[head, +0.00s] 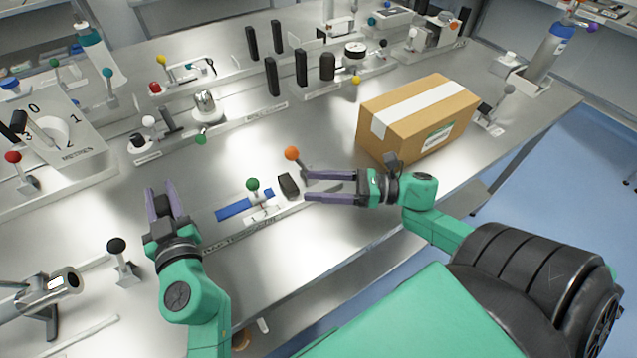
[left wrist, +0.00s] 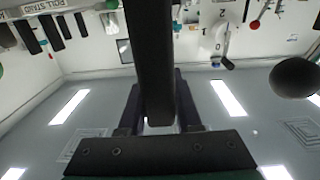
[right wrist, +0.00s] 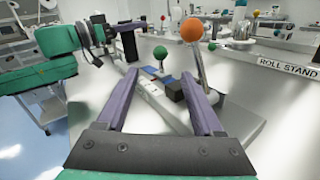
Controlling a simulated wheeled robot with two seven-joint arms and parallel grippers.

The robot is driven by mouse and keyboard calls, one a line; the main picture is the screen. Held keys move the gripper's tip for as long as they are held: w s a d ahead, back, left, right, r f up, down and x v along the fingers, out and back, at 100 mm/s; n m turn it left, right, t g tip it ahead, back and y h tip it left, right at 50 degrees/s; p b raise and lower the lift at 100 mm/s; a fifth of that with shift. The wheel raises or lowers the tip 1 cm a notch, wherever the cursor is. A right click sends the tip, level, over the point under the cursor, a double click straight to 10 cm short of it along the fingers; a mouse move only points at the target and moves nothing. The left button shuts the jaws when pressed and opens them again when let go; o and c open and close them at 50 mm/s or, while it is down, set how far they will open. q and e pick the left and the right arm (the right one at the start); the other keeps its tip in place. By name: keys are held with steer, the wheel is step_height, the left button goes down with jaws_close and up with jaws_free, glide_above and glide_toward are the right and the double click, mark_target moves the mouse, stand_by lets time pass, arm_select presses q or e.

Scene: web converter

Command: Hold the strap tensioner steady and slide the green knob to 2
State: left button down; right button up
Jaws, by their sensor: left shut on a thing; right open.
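The strap tensioner (head: 262,216) lies near the table's front edge, with a blue strip (head: 231,210) and a numbered scale. Its green knob (head: 252,184) stands over the blue strip and also shows in the right wrist view (right wrist: 160,52). My left gripper (head: 166,190) is shut on a black upright bar (left wrist: 150,60) left of the scale; I cannot tell where its foot joins. My right gripper (head: 307,186) is open and empty, right of the tensioner, its fingers pointing left towards a black block (head: 289,185). The knob's exact setting is too small to read.
An orange ball lever (head: 291,154) stands just beyond my right fingertips and shows large in the right wrist view (right wrist: 191,30). A cardboard box (head: 417,115) stands back right. A black ball lever (head: 117,246) is left of my left arm. Bare table lies behind the tensioner.

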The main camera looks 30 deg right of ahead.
arm_select(q)
steer(key=shift+f, duration=0.3)
stand_by(0.4)
steer(key=c, duration=0.5)
jaws_free()
arm_select(e)
steer(key=shift+w, duration=0.1)
arm_select(q)
steer(key=shift+w+a+r, duration=0.1)
steer(key=shift+w, duration=0.1)
arm_select(e)
steer(key=shift+w+a, duration=0.15)
arm_select(q)
steer(key=s, duration=1.2)
steer(key=shift+a, duration=0.1)
